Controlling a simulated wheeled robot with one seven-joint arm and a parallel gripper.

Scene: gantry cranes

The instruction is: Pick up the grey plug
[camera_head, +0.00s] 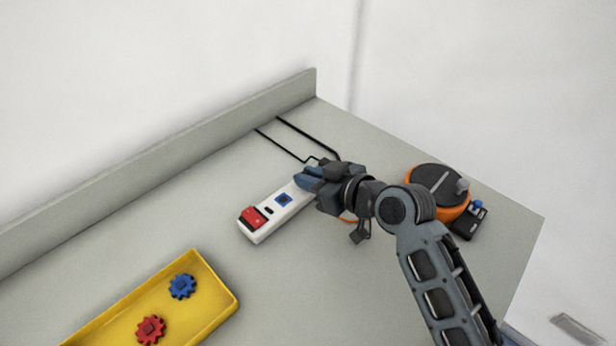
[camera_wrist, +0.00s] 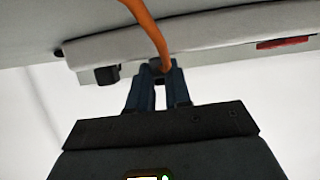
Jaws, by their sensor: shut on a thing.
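The white power strip (camera_head: 270,216) lies on the bench, with a red switch (camera_head: 254,217) at its near end and a blue socket (camera_head: 283,199). My gripper (camera_head: 306,178) is over the strip's far right end, its blue fingers pointing left. In the wrist view my gripper (camera_wrist: 158,74) is closed around a small grey plug (camera_wrist: 157,66), mostly hidden between the fingers. An orange cable (camera_wrist: 148,28) runs from it. In the head view the plug is hidden by my gripper. I cannot tell whether it touches the strip.
An orange cable reel (camera_head: 455,208) with a dark top stands right of my arm, beside a small black box with a blue knob (camera_head: 477,208). A yellow tray (camera_head: 222,283) holds blue and red gears at the front left. A low wall edges the bench.

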